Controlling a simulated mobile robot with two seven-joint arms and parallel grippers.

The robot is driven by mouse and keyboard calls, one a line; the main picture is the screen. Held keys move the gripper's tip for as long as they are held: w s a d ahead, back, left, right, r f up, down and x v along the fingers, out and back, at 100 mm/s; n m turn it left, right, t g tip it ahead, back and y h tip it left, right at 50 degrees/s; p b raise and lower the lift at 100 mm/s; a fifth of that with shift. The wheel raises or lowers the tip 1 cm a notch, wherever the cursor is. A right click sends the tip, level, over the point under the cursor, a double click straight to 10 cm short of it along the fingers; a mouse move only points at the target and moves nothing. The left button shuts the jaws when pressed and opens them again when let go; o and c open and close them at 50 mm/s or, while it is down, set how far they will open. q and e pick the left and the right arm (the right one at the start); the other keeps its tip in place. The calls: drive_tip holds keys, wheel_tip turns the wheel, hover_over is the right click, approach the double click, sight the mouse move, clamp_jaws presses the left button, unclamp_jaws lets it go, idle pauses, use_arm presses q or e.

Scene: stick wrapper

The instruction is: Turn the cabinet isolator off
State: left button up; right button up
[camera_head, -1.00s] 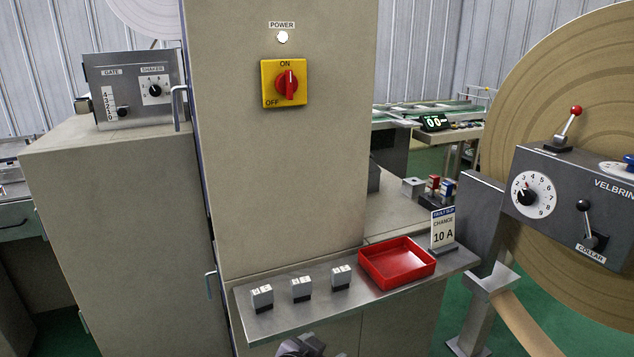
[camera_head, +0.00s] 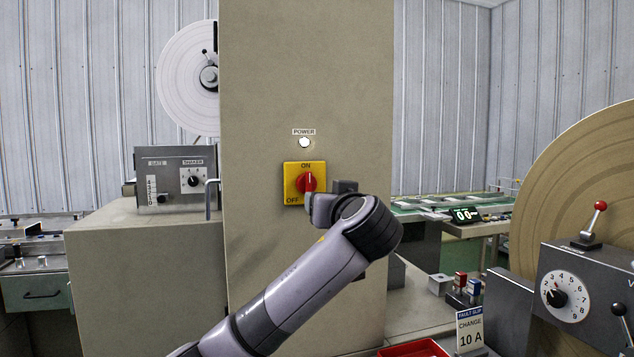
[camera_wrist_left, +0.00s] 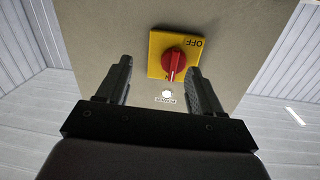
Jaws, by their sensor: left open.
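The isolator is a red rotary knob (camera_head: 306,183) on a yellow plate (camera_head: 291,170) marked ON at the top and OFF at the lower left. Its handle stands upright, towards ON. A white lamp (camera_head: 304,143) labelled POWER is above it. My left arm reaches up from below, with its gripper in front of the cabinet beside the plate, partly hidden by the wrist. In the left wrist view, the left gripper (camera_wrist_left: 158,68) is open and empty. The knob (camera_wrist_left: 174,62) shows beyond and between its fingers, nearer the right one. Contact cannot be told. My right gripper is out of view.
The beige cabinet (camera_head: 262,100) fills the middle. A grey GATE and SHAKER box (camera_head: 172,178) stands left. A red tray (camera_head: 415,349), a fault slip sign (camera_head: 470,328) and a grey control box (camera_head: 590,290) are at lower right.

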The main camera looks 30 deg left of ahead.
sight(310, 175)
use_arm(q)
drive_tip(key=a+r, duration=0.1)
drive_tip(key=w+a+r+n+y+p, duration=0.1)
drive_tip(key=a, duration=0.1)
drive_tip(key=w+a+r+n+p, duration=0.1)
drive_tip(key=a+r, duration=0.1)
drive_tip(key=shift+w+a+r+g, duration=0.15)
drive_tip(key=shift+a+g, duration=0.1)
drive_tip(key=shift+g, duration=0.15)
drive_tip(key=shift+w+a+p, duration=0.35)
drive_tip(key=shift+w+a, duration=0.05)
